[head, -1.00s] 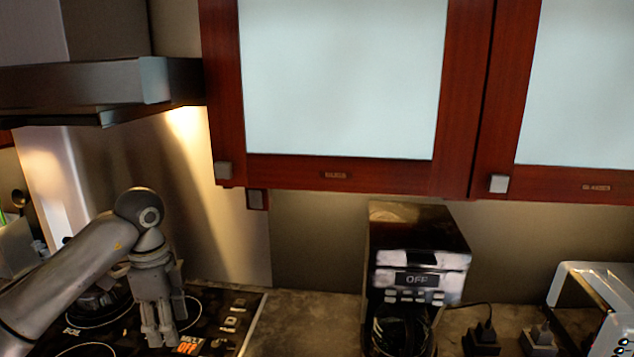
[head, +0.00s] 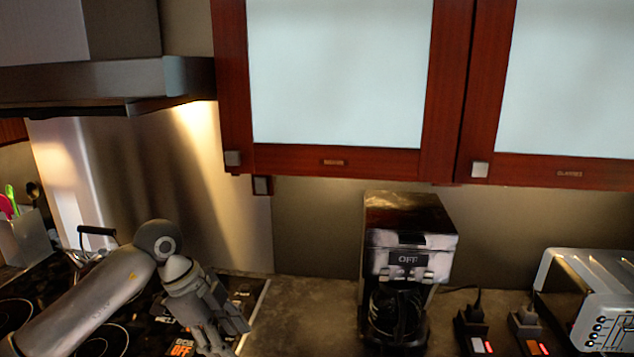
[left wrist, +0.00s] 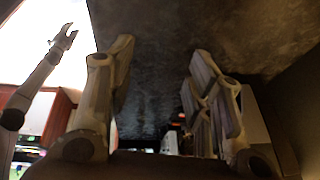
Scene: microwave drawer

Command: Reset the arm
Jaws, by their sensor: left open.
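My left arm comes in from the left in the head view, over the cooktop. My left gripper (head: 228,332) hangs at its end near the cooktop's right edge, fingers pointing down and to the right. In the left wrist view its two fingers (left wrist: 163,65) stand wide apart with nothing between them. A grey arm with a small forked end (left wrist: 63,40) shows at the upper left of the left wrist view. It looks like my right arm, too small to tell its jaw state.
The black cooktop (head: 115,338) lies below the arm, under a range hood (head: 110,82). A coffee maker (head: 408,240) stands on the counter (head: 312,300). Two small black devices (head: 500,332) and a toaster (head: 590,285) are at the right. Closed red-framed cabinets (head: 340,160) hang above.

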